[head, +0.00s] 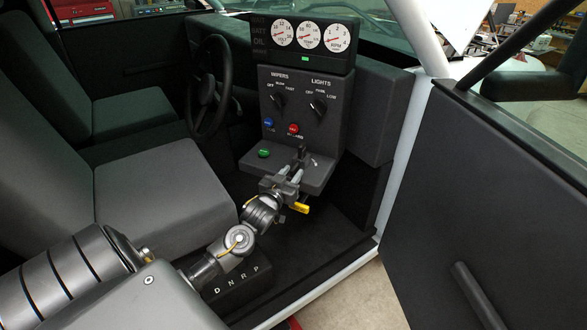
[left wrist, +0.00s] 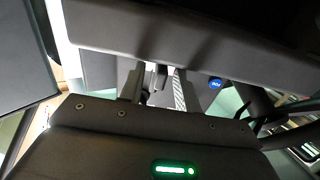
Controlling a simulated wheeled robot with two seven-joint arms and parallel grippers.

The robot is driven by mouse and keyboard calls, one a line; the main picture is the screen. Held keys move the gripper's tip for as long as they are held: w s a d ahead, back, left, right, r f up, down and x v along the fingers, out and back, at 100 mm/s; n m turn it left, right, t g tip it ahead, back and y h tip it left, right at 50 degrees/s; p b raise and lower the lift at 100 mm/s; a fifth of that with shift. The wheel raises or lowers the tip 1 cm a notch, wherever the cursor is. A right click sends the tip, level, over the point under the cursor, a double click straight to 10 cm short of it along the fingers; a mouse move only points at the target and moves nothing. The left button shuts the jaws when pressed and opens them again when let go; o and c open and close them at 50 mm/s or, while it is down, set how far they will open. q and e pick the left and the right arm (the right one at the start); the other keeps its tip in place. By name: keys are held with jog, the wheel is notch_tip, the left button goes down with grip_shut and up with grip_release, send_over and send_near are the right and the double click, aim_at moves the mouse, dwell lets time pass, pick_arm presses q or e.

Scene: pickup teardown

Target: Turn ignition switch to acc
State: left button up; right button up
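The ignition switch (head: 302,151) appears as a small dark upright piece on the lower ledge of the dash console. My left gripper (head: 292,170) is over that ledge, its fingers pointing at the switch and partly covering it. In the left wrist view, the two fingers of my left gripper (left wrist: 157,88) stand apart, with a small grey and dark piece between their tips. I cannot tell whether the fingers touch it. The switch's position marks are too small or hidden to read. My right gripper is not in view.
The console (head: 336,115) carries a wiper knob (head: 277,99), a lights knob (head: 318,106), and blue, red and green buttons (head: 264,153). A yellow piece (head: 300,208) shows below my gripper. The steering wheel (head: 210,88) and seat (head: 165,195) are left; an open door (head: 490,210) is right.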

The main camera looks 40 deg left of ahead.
pick_arm(q)
jog(key=shift+x, duration=0.85)
jog(key=shift+c, duration=0.3)
grip_shut()
